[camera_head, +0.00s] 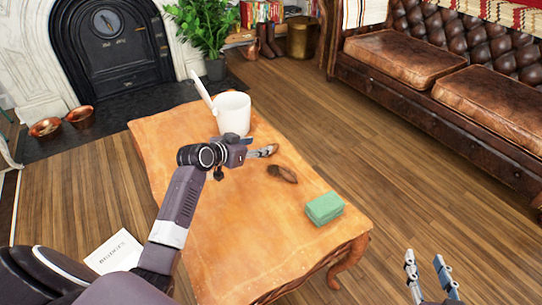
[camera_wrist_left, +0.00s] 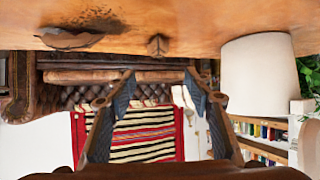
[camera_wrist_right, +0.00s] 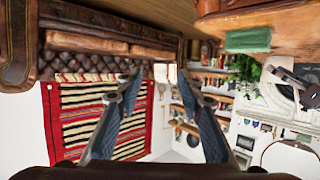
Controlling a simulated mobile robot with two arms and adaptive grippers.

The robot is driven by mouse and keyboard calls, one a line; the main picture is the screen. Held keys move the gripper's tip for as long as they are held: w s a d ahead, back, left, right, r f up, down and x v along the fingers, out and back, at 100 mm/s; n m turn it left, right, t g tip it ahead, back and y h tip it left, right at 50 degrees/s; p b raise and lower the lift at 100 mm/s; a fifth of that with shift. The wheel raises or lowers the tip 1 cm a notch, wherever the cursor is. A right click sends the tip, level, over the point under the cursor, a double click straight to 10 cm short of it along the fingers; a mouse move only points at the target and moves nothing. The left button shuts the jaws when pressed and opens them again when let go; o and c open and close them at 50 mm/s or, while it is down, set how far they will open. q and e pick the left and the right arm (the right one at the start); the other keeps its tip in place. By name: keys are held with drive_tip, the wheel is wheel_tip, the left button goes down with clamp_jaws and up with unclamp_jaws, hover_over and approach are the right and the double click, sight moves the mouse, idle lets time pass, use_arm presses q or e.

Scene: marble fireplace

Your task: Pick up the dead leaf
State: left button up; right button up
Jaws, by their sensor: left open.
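A brown, dried-leaf-shaped piece (camera_head: 283,174) lies on the wooden table (camera_head: 215,235), right of my left gripper (camera_head: 263,152). It also shows at the upper left of the upside-down left wrist view (camera_wrist_left: 70,38). A smaller brown leaf-like piece (camera_wrist_left: 158,45) lies on the table straight ahead of the left fingers; in the head view the fingertips partly cover that spot. The left gripper is open and empty, low over the table. My right gripper (camera_head: 431,278) is open and empty, off the table's right side above the floor.
A white bin (camera_head: 233,113) with its lid raised stands on the table beyond my left gripper. A green block (camera_head: 324,208) sits near the right table edge. A leather sofa (camera_head: 440,85) stands behind. The table's near part is clear.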

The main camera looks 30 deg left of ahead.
use_arm(q)
drive_tip(key=x, duration=0.1)
drive_tip(key=b+x, duration=0.1)
drive_tip(key=x, duration=0.1)
drive_tip(key=shift+d+f, duration=0.1)
drive_tip(key=shift+f, duration=0.3)
drive_tip(key=shift+w+d+f+b, duration=0.15)
drive_tip(key=shift+w+f+b, duration=0.65)
drive_tip(key=shift+f, duration=0.15)
drive_tip(key=shift+b+x, duration=0.5)
drive_tip(key=shift+x, duration=0.55)
drive_tip(key=shift+w, duration=0.15)
drive_tip(key=c, duration=0.8)
use_arm(e)
wheel_tip(320, 180, up, 20)
drive_tip(key=s+a+t+y, duration=0.2)
drive_tip(key=t+y, duration=0.1)
drive_tip(key=t, duration=0.7)
drive_tip(key=shift+s+r, duration=0.15)
